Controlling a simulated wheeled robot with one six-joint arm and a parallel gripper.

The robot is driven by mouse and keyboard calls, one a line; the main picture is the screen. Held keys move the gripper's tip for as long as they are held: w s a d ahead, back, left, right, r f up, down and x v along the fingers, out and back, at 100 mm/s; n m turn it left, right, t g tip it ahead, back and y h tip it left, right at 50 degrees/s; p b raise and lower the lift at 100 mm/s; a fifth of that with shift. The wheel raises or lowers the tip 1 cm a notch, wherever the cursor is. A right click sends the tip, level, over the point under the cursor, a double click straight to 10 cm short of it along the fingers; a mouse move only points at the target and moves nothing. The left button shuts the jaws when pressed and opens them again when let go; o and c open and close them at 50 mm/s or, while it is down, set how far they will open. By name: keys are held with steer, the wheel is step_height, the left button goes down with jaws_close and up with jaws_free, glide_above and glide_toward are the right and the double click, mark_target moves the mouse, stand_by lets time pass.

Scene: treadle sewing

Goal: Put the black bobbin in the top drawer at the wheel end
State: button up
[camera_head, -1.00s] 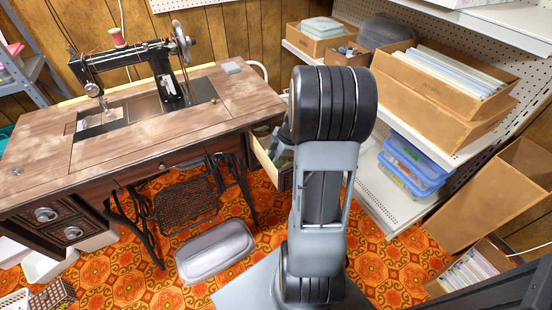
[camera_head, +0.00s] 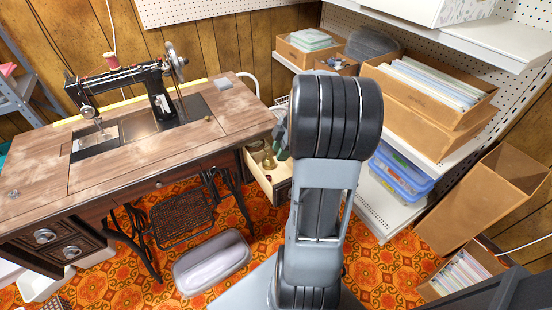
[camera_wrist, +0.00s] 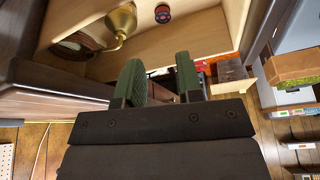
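The drawer at the wheel end (camera_head: 257,170) is pulled out under the right side of the sewing table. In the wrist view, its pale wooden inside (camera_wrist: 195,38) holds a brass funnel-shaped thing (camera_wrist: 122,22) and a small round dark thing with red on it (camera_wrist: 162,14). I cannot tell whether that round thing is the black bobbin. My gripper (camera_wrist: 161,80) has two green-padded fingers, apart with a gap and nothing clearly held between them. In the head view, my gripper (camera_head: 281,140) is at the drawer, partly hidden behind my arm.
The sewing machine (camera_head: 125,80) with its handwheel (camera_head: 176,62) stands on the wooden table (camera_head: 125,170). Shelves with cardboard boxes (camera_head: 425,105) and blue plastic boxes (camera_head: 402,172) are at the right.

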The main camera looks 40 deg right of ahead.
steer(key=s+a+r+m+h, duration=0.2)
steer(key=a+m, duration=0.4)
steer(key=a, duration=0.3)
steer(key=s+a+r+m+t+h, duration=0.1)
steer(key=s+a+r+m+h, duration=0.1)
steer(key=a+m, duration=0.5)
steer(key=shift+s+a+r+m, duration=0.3)
steer(key=shift+s+a+r, duration=0.35)
steer(key=shift+s+a, duration=0.85)
steer(key=shift+r, duration=0.1)
